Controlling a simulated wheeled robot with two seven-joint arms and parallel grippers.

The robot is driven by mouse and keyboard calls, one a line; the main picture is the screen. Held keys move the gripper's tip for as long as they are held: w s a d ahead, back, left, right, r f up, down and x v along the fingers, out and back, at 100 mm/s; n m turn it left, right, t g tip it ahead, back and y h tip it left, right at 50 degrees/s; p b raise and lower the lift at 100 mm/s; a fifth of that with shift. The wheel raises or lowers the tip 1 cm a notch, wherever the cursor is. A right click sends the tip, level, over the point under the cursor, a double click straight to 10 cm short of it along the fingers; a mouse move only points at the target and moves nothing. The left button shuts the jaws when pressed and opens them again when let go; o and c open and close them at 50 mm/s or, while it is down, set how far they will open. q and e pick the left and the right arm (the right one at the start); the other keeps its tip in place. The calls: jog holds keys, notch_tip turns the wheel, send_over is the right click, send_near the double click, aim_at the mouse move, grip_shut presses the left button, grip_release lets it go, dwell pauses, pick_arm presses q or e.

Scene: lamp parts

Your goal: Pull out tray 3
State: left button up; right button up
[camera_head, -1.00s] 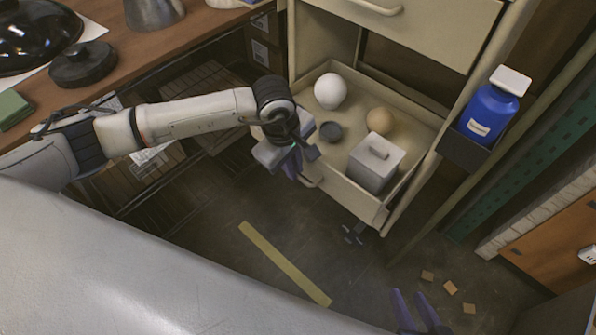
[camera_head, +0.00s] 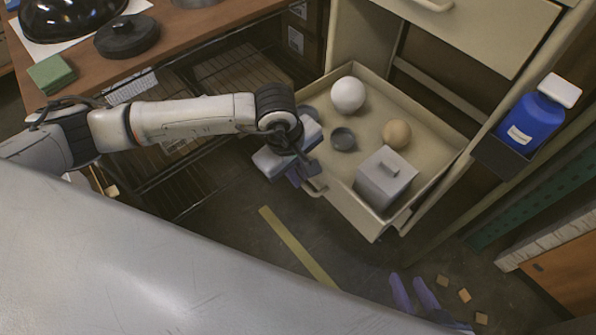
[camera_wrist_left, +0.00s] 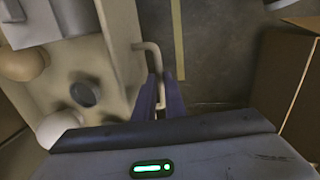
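The pulled-out tray (camera_head: 352,208) is a beige drawer low in a beige cabinet, below another drawer front. It holds a white ball (camera_head: 348,95), a tan ball (camera_head: 397,134), a grey lidded box (camera_head: 385,178) and a small dark cup (camera_head: 343,139). My left gripper (camera_head: 306,176) is at the tray's front. In the left wrist view, its purple fingers (camera_wrist_left: 160,92) are on both sides of the tray's bar handle (camera_wrist_left: 152,55), closed around it. My right gripper (camera_head: 414,291) is low in the head view, its purple fingers apart and empty.
A blue bottle (camera_head: 532,120) sits in a holder on the cabinet's right side. A wooden worktop (camera_head: 180,40) is at upper left. Small tan blocks (camera_head: 464,296) lie on the floor near my right gripper. Floor with a yellow strip (camera_head: 298,247) is open before the tray.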

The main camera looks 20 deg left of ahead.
pick_arm(q)
jog(key=o, duration=0.4)
jog(key=shift+c, duration=0.2)
pick_arm(e)
jog(key=shift+s, duration=0.1)
pick_arm(q)
jog(key=shift+r, duration=0.1)
notch_tip(320, 180, up, 10)
jog(key=s+p, duration=0.1)
jog(key=p, duration=0.1)
jog(key=shift+s+a, duration=0.35)
jog(key=shift+a, duration=0.1)
pick_arm(e)
jog(key=shift+d+r, duration=0.15)
jog(key=shift+r, duration=0.25)
jog(key=shift+w+r, duration=0.1)
jog(key=shift+w, duration=0.1)
